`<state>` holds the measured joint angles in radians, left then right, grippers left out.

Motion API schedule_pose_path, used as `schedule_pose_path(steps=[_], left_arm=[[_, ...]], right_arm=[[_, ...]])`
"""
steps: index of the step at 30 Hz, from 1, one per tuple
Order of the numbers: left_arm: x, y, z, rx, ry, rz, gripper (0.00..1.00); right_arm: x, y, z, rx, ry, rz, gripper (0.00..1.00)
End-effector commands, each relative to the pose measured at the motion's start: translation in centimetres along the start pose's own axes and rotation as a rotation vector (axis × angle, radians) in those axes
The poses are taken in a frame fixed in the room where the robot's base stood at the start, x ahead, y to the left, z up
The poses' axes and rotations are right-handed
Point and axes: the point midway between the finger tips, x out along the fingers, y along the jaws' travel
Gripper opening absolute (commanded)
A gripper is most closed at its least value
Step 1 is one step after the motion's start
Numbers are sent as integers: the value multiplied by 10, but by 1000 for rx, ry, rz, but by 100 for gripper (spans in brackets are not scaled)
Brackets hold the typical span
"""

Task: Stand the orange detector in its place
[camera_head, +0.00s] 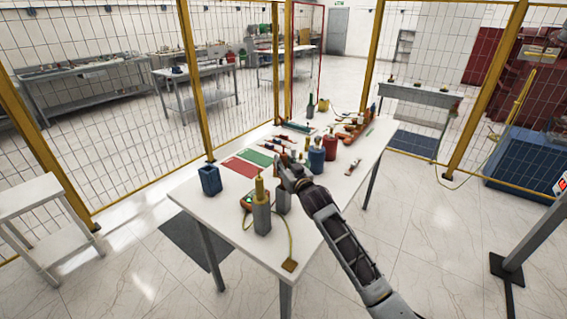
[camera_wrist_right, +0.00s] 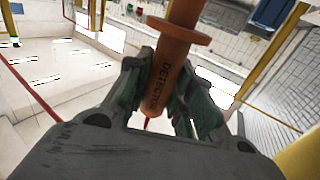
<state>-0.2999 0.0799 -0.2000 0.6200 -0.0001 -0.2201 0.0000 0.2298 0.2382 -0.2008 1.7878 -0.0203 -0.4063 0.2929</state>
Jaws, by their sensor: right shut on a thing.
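The orange detector (camera_wrist_right: 165,75), marked "DETECTOR" and with a wide collar, is between the fingers of my right gripper (camera_wrist_right: 172,92) in the right wrist view. The gripper is shut on it below the collar. In the head view my right gripper (camera_head: 288,168) is above the near half of the white table; the detector is hard to make out there. A grey cylindrical holder (camera_head: 262,218) stands near the table's front with a yellow-topped tool (camera_head: 259,188) in it. A second grey holder (camera_head: 284,203) stands just behind it, below the gripper and partly hidden. My left gripper is out of view.
A blue square container (camera_head: 209,181) stands at the table's left edge. Red (camera_head: 239,166) and green (camera_head: 258,156) mats lie beyond it. Blue (camera_head: 316,158) and red (camera_head: 330,146) cylinders stand right of the gripper.

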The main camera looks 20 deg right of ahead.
Motion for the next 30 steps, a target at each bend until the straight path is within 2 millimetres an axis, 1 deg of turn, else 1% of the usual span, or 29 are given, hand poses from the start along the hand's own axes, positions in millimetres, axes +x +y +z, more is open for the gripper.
schedule_pose_path(steps=[30], left_arm=[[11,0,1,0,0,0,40]], right_arm=[[0,0,22,0,0,0,0]])
